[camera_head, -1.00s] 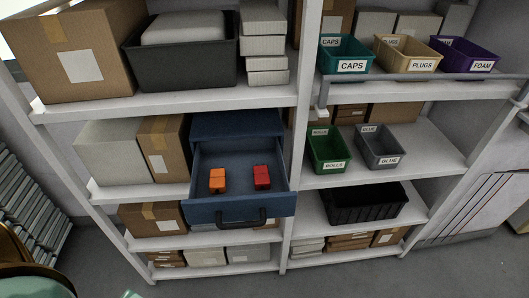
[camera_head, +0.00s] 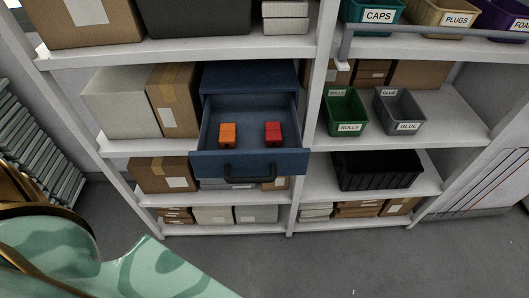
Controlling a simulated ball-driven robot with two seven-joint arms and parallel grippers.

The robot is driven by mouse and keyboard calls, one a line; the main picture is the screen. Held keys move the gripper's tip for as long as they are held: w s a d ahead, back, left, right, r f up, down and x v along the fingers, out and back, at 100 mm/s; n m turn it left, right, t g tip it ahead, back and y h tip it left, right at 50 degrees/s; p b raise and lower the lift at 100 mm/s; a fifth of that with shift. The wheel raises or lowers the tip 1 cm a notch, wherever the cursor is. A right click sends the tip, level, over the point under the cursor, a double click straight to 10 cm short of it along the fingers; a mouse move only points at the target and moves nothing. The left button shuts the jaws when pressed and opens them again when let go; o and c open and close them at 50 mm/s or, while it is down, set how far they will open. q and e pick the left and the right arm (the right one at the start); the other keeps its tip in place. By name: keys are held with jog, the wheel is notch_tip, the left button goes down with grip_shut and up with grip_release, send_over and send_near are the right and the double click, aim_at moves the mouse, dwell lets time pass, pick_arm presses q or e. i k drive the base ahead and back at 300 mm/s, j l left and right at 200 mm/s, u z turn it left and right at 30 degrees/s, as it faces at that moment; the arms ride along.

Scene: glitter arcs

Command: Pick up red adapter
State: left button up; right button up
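The red adapter (camera_head: 273,133) is a small red block in the right part of an open blue drawer (camera_head: 248,162) on the middle shelf of the left rack. An orange block (camera_head: 227,133) lies to its left in the same drawer, apart from it. A green and gold arm part of mine fills the lower left. No gripper fingers show in the view, so neither gripper can be placed against the red adapter.
Cardboard boxes (camera_head: 173,98) stand left of the drawer. A green bin (camera_head: 345,112) and a grey bin (camera_head: 399,111) sit on the shelf to the right, above a black crate (camera_head: 378,170). The floor (camera_head: 370,260) in front is clear.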

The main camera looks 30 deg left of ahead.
aim_at(273, 130)
jog(key=u, duration=1.05)
